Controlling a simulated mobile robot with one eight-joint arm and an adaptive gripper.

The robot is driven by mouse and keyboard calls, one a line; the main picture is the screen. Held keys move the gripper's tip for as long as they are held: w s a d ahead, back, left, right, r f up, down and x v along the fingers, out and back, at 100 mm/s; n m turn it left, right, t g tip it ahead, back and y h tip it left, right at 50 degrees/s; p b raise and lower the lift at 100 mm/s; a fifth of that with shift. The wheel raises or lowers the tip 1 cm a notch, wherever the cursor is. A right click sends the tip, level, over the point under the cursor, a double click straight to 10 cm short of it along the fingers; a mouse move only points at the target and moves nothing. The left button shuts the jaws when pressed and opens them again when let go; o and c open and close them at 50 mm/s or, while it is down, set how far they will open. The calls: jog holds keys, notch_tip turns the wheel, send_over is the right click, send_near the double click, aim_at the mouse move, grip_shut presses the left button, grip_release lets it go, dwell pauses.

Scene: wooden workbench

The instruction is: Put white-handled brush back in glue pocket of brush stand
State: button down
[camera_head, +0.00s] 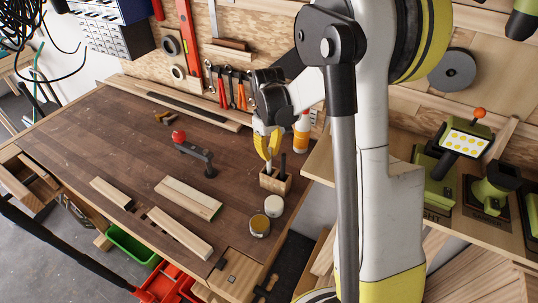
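The brush stand (275,184) is a small light wooden block near the right edge of the workbench. My gripper (268,158) points down just above its left part, with yellow fingers converging at the tips. The fingertips appear closed on the white-handled brush (268,169), of which only a short pale piece shows below them. The brush looks upright at the stand's left side; its lower end is hidden, so I cannot tell how deep it sits or in which pocket. A dark-handled brush (283,161) stands upright in the stand's right part.
Two round jars, one pale (274,205) and one amber-topped (259,226), stand in front of the stand. An orange-white bottle (301,132) stands behind it. A red-knobbed clamp (197,157) and wooden pieces (188,197) lie to the left. The bench's back left is mostly clear.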

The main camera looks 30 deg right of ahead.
jog(key=c, duration=2)
grip_release()
jog(key=shift+f, duration=0.15)
jog(key=o, duration=0.4)
